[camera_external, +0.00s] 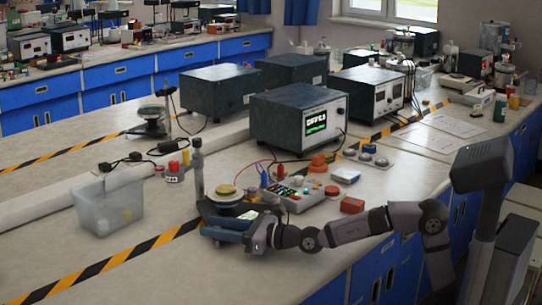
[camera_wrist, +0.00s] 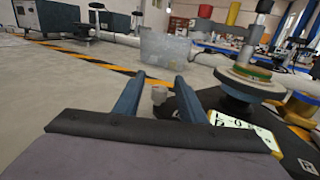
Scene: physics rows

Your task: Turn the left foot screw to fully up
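My gripper (camera_wrist: 159,77) is open, with its two blue-grey fingers apart. A small grey knob (camera_wrist: 160,95), which looks like a foot screw, sits between the fingers with a visible gap on each side. It is at the left edge of a dark base (camera_wrist: 205,107) with a white lettered label (camera_wrist: 238,132). The instrument on that base has a round disc stack (camera_wrist: 245,79) and a post. In the external view my gripper (camera_external: 212,226) is low over the bench at the instrument's front, beside the disc stack (camera_external: 228,194). The knob is hidden there.
A translucent bin (camera_external: 108,208) stands to the left. A control box with buttons (camera_external: 296,195) and a red block (camera_external: 352,205) are close to my arm on the right. A dark post (camera_external: 197,165) rises behind. Striped tape (camera_external: 125,258) crosses the clear bench front.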

